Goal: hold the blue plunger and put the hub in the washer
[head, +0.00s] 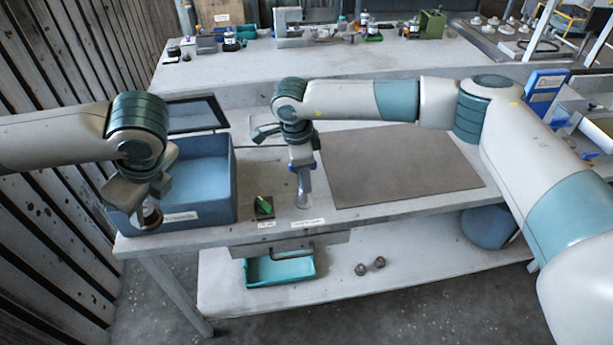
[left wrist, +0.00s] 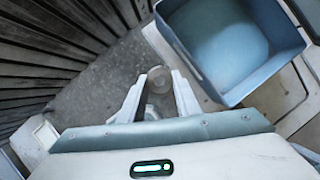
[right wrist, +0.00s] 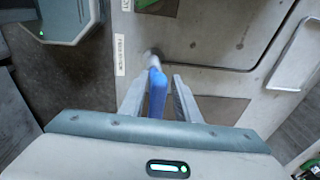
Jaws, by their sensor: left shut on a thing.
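My left gripper (head: 147,205) is shut on the hub (left wrist: 160,79), a round grey metal piece between its fingertips. It holds the hub in the air by the near left corner of a blue open-topped tub (head: 225,205), which looks like the washer; its dark-framed lid (head: 197,115) stands raised. In the left wrist view the tub (left wrist: 290,75) is to the right of the hub, which is not over its opening. The blue plunger (right wrist: 158,92) stands between the fingers of my right gripper (right wrist: 157,100), with slight gaps on both sides. Its grey lower end meets the bench.
A brown mat (head: 400,165) covers the bench at right. A teal tray (head: 280,269) and two small metal parts (head: 370,266) are below. A slatted wall (head: 50,200) is close at left.

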